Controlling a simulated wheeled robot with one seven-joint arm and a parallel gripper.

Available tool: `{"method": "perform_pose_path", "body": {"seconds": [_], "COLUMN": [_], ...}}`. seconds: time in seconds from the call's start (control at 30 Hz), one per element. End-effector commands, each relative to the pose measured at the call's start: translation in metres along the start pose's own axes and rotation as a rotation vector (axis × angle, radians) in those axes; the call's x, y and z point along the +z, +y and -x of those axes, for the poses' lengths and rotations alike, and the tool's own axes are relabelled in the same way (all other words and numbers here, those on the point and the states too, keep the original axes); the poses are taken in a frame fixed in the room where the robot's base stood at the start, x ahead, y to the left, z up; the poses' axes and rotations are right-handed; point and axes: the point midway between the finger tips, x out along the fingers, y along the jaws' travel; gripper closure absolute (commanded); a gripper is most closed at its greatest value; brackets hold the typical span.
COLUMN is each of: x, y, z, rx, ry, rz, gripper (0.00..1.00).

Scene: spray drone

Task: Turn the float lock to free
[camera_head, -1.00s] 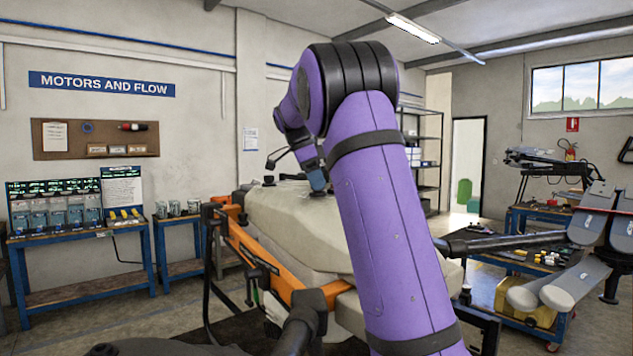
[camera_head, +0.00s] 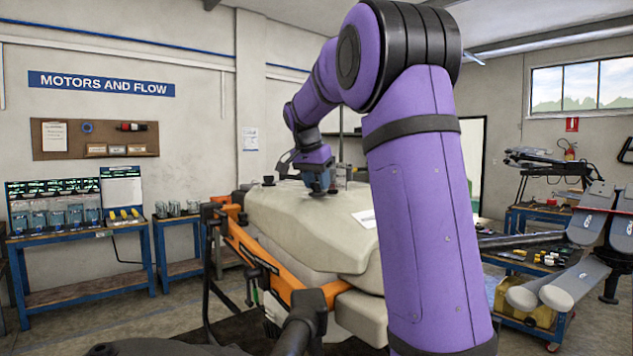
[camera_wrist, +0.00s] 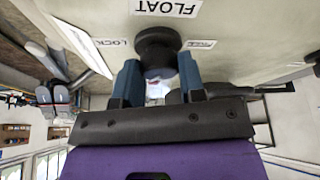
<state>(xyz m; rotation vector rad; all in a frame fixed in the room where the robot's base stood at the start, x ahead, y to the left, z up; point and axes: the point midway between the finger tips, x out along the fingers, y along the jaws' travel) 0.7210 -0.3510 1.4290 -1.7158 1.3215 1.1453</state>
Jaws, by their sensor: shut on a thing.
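The float lock is a dark round knob (camera_wrist: 158,45) on the pale tank (camera_head: 300,225). In the wrist view it sits below the FLOAT label (camera_wrist: 166,7), between a LOCK label (camera_wrist: 110,42) at left and a small label (camera_wrist: 201,44), apparently FREE, at right. My gripper (camera_wrist: 160,75) has its blue fingers on either side of the knob and is shut on it. In the head view my gripper (camera_head: 318,187) is down at the tank top. The fingers hide part of the knob, and its pointing direction is not clear.
Another dark knob (camera_head: 268,180) stands on the tank to the left. An orange frame (camera_head: 255,250) runs along the tank's near left side. Blue benches (camera_head: 80,240) with parts stand at the left wall. Drone arms (camera_head: 570,285) lie at the right.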

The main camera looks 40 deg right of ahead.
Motion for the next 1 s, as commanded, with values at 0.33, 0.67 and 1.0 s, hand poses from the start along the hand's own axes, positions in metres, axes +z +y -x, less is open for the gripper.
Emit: {"method": "perform_pose_path", "body": {"seconds": [0.33,0.67,1.0], "x": [-0.0005,-0.0005,-0.0007], "y": [0.002,0.0023,0.0024], "z": [-0.0001,-0.0008,-0.0008], "rx": [-0.127,-0.229,-0.29], "ry": [-0.001,-0.002,-0.001], "rz": [0.299,0.551,0.699], "gripper": [0.87,0.87,0.87]}}
